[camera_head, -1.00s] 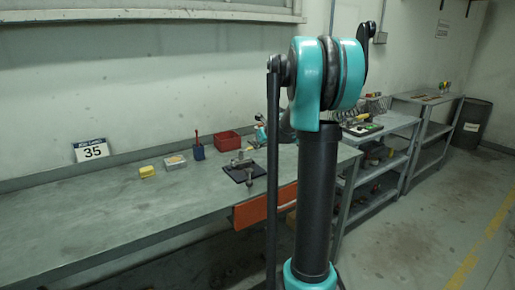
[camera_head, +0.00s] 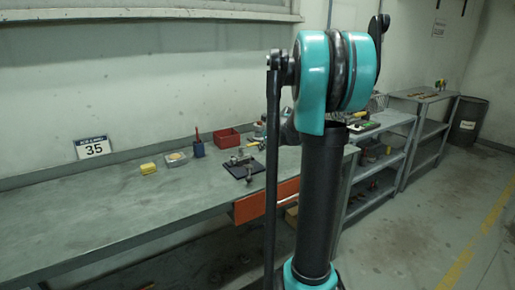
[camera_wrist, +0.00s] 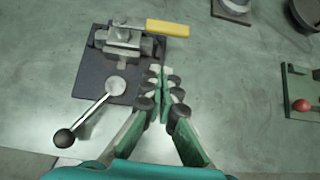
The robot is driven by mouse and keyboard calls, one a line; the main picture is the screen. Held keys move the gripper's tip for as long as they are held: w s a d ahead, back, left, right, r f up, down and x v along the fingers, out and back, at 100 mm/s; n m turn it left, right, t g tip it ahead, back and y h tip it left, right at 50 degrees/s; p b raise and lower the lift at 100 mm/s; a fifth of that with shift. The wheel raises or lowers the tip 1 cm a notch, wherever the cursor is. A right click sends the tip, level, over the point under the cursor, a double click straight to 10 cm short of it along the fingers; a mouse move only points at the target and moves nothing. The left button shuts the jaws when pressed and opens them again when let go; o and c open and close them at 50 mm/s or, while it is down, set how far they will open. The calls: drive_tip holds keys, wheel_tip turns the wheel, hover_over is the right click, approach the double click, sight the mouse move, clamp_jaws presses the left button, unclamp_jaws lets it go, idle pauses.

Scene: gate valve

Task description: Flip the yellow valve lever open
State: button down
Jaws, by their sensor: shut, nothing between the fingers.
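The yellow valve lever (camera_wrist: 167,28) sticks out to the right from the top of a grey metal valve (camera_wrist: 123,38) in the wrist view. The valve is fixed on a dark square plate (camera_wrist: 95,72) on the bench. A second metal lever with a black ball knob (camera_wrist: 64,138) reaches toward the lower left from the plate. My gripper (camera_wrist: 161,72) is shut and empty, with its fingertips below the yellow lever in the picture and apart from it. In the head view the valve (camera_head: 238,159) stands on the bench, and my gripper is mostly hidden behind my arm.
The green-grey bench (camera_head: 110,211) is largely clear on the left. A yellow block (camera_head: 148,168), a clear box (camera_head: 176,159), a blue cup (camera_head: 198,149) and a red bin (camera_head: 228,137) stand along its back. A red knob (camera_wrist: 302,105) lies right of my gripper.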

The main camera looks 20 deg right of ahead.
drive_tip(key=v, duration=0.9)
drive_tip(key=s+a+f+n+g+h, duration=0.1)
drive_tip(key=s+a+f+n, duration=0.2)
drive_tip(key=s+f+n, duration=0.4)
drive_tip(key=s+a+f+n+g, duration=0.2)
drive_tip(key=s+a+f+n, duration=0.2)
drive_tip(key=s+f+n, duration=0.4)
drive_tip(key=s+a+f+n+g+h, duration=0.1)
drive_tip(key=s+a+f+n, duration=0.2)
drive_tip(key=s+f+n, duration=0.4)
drive_tip(key=s+n, duration=0.7)
drive_tip(key=n, duration=0.3)
drive_tip(key=shift+s+a+f+n+h, duration=0.3)
drive_tip(key=shift+a, duration=0.05)
